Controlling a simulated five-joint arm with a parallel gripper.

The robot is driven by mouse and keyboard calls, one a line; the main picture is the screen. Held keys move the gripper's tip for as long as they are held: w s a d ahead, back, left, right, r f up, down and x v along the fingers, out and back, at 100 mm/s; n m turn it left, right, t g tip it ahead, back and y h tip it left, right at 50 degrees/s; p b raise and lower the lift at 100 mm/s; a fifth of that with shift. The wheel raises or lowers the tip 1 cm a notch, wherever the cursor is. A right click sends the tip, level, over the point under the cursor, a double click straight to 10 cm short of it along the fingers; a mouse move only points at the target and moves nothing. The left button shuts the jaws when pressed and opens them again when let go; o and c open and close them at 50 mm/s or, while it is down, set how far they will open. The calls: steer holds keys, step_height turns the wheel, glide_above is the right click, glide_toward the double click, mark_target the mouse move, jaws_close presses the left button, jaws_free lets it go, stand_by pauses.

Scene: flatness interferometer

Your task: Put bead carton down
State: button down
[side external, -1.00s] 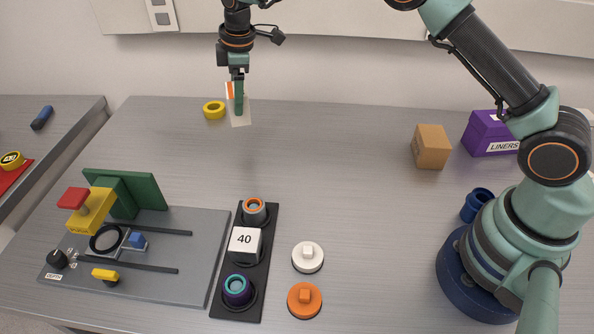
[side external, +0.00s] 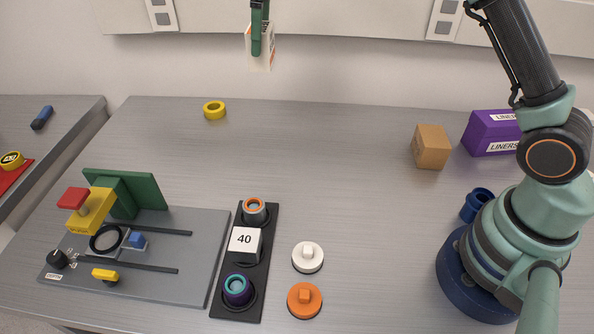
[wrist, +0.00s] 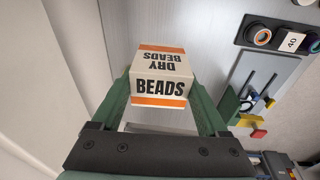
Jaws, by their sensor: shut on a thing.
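The bead carton is a white box with orange bands, and it reads "DRY BEADS" in the wrist view (wrist: 160,75). My gripper (wrist: 165,95) is shut on it, with one green finger along each side. In the side view the carton (side external: 262,54) hangs from my gripper (side external: 257,45) near the top of the picture, in front of the back wall and apart from the table. One finger hides part of the carton there.
A yellow ring (side external: 214,110) lies at the back of the grey table (side external: 330,150). A brown box (side external: 431,147) and a purple LINERS box (side external: 492,133) stand back right. The fixture plate (side external: 200,260) and black holder strip (side external: 222,300) fill the front left. The table's middle is clear.

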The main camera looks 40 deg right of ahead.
steer(key=s+d+f+m, duration=0.2)
steer(key=s+d+m, duration=0.75)
steer(key=s, duration=0.35)
steer(key=f, duration=1.9)
steer(key=shift+w+d+f, duration=0.1)
steer(key=shift+w+d, duration=0.15)
steer(key=shift+d, duration=0.1)
jaws_free()
steer(key=shift+f, duration=0.1)
